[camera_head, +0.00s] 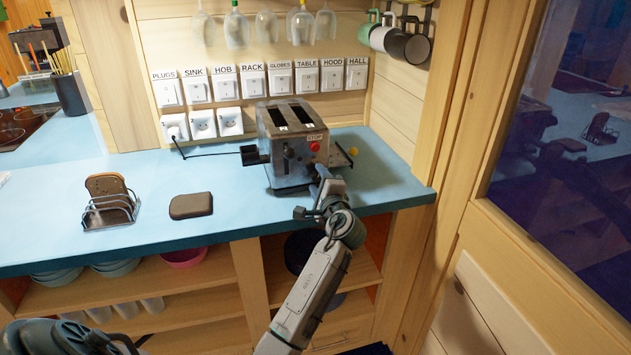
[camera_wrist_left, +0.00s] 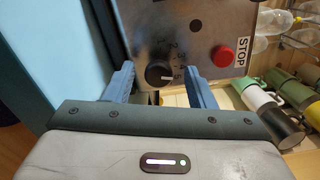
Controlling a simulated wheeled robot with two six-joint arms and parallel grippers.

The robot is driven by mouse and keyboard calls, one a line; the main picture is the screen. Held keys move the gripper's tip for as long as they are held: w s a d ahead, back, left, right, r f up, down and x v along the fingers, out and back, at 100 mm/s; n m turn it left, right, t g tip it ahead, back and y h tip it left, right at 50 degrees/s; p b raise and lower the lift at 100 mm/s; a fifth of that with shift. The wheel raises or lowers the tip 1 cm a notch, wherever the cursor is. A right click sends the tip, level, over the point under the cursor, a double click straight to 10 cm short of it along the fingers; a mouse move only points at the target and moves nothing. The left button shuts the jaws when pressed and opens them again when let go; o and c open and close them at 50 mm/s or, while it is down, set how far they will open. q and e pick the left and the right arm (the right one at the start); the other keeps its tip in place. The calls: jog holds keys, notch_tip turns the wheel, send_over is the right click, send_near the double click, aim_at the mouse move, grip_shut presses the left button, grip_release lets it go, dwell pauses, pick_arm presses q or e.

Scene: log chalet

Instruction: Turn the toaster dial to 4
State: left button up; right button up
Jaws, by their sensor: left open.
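The metal toaster (camera_head: 283,131) stands on the blue counter near its right end, with its slots up. Its red STOP button (camera_head: 314,146) faces me. In the left wrist view the black dial (camera_wrist_left: 155,75) sits on the toaster's panel, left of and below the STOP button (camera_wrist_left: 222,56). A white mark on the dial points right, toward the lower digits of the scale; I cannot read exactly which one. My left gripper (camera_head: 318,184) is open in front of the toaster. Its blue fingers stand either side of the dial, apart from it as far as I can tell.
A toast rack (camera_head: 109,213) with bread and a brown slice-shaped item (camera_head: 191,205) are on the counter (camera_head: 232,214) to the left. Labelled switches and sockets line the wall behind. Mugs (camera_head: 407,43) hang at upper right. Shelves with bowls lie below the counter.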

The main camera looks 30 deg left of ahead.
pick_arm(q)
jog(key=b+v, duration=0.1)
jog(key=v, duration=0.9)
jog(key=shift+b, duration=0.35)
pick_arm(e)
jog(key=shift+w+a+r, duration=0.1)
jog(key=shift+w+r, duration=0.4)
jog(key=shift+w, duration=0.35)
jog(key=shift+w+d+r, duration=0.1)
jog(key=shift+w+r, duration=0.4)
jog(key=shift+w, duration=0.3)
jog(key=shift+w+a+r, duration=0.1)
jog(key=shift+w+r, duration=0.4)
jog(key=shift+w, duration=0.35)
pick_arm(q)
jog(key=shift+s+r, duration=0.1)
pick_arm(e)
jog(key=shift+a+r, duration=0.15)
jog(key=shift+a, duration=0.05)
